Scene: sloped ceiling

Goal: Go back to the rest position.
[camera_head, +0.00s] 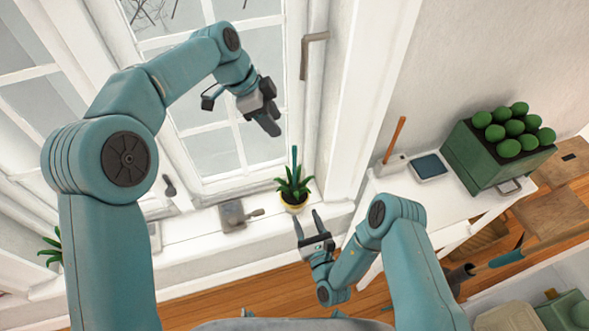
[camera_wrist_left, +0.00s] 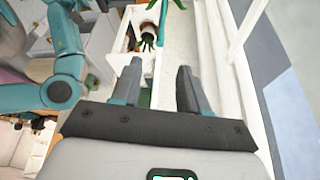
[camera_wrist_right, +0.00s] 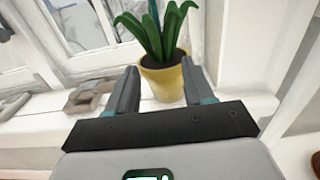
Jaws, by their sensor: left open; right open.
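My left gripper (camera_head: 266,118) is raised in front of the window, above the sill, and points down and to the right. In the left wrist view its two fingers (camera_wrist_left: 158,88) stand apart with nothing between them. My right gripper (camera_head: 306,228) is lower, just in front of the sill, below the potted plant. In the right wrist view its fingers (camera_wrist_right: 162,92) are apart. The yellow pot (camera_wrist_right: 163,80) with a green plant shows beyond and between them; whether they touch it cannot be told there, but the head view shows a gap.
The plant (camera_head: 293,190) stands on the white window sill (camera_head: 190,232), beside a grey metal latch piece (camera_head: 238,214). A window handle (camera_head: 308,52) juts out above. At right, a white table (camera_head: 432,208) bears a green crate (camera_head: 478,158) of round green fruit and a tablet (camera_head: 429,167).

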